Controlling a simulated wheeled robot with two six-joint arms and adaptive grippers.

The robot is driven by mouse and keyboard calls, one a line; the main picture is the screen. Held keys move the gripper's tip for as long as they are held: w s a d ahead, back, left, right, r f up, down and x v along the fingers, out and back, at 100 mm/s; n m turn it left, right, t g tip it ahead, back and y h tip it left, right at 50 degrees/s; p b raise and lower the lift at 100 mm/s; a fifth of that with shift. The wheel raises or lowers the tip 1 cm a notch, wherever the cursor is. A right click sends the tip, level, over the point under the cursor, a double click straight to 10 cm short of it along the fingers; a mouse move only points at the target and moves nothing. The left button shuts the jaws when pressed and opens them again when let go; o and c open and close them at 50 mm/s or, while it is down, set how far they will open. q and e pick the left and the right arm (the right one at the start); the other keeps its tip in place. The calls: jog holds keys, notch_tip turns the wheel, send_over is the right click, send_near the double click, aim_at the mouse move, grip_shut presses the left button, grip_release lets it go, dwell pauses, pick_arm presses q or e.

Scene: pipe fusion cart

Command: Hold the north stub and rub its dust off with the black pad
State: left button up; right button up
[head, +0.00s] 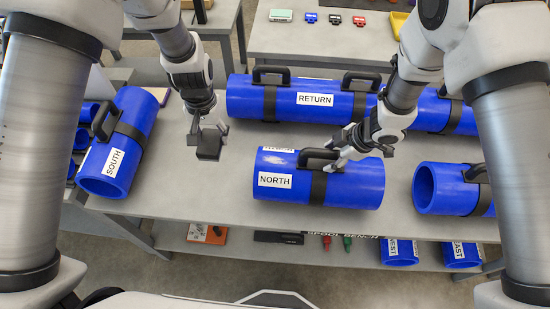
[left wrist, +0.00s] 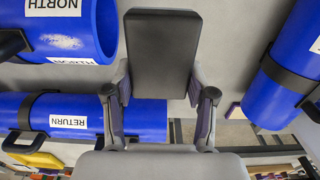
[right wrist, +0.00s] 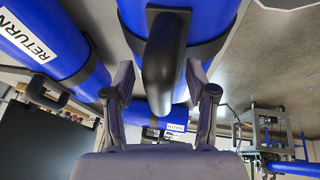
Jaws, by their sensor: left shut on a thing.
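The blue north stub (head: 340,188) lies on the grey bench with its NORTH label facing me and a black handle (head: 318,155) on top. In the left wrist view a whitish dusty patch (left wrist: 62,42) shows on the stub (left wrist: 108,30) between two labels. My left gripper (head: 209,130) is shut on the black pad (left wrist: 163,50), held left of the stub and apart from it. My right gripper (head: 345,148) is at the stub's handle. In the right wrist view its open fingers (right wrist: 162,85) stand on either side of the handle (right wrist: 165,60).
The long blue RETURN pipe (head: 240,98) lies behind the stub. The SOUTH stub (head: 118,150) lies at the left and another blue stub (head: 445,190) at the right. Bare bench (head: 225,180) lies between SOUTH and NORTH. Small coloured items stand on the back table (head: 290,38).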

pick_arm(q)
jog(key=shift+s+r, duration=0.1)
pick_arm(e)
jog(key=v, duration=1.2)
jog(key=s+f+m, duration=0.9)
jog(key=f+m, duration=0.1)
jog(key=f, duration=0.3)
jog(key=s+d+f+m+g+h, duration=0.1)
jog(key=s+d+f+m+h, duration=0.1)
jog(key=s+d+f+m, duration=0.45)
jog(key=s+d+f+m+g+h, duration=0.15)
jog(key=s+d, duration=0.25)
jog(key=s, duration=0.5)
pick_arm(q)
notch_tip(320, 180, down, 14)
jog(key=b, duration=1.4)
jog(key=shift+f, duration=0.25)
pick_arm(e)
notch_tip(320, 180, down, 15)
jog(key=w, duration=0.1)
jog(key=shift+a+m+h, duration=0.25)
jog(key=shift+m+h, duration=0.05)
jog(key=shift+h, duration=0.15)
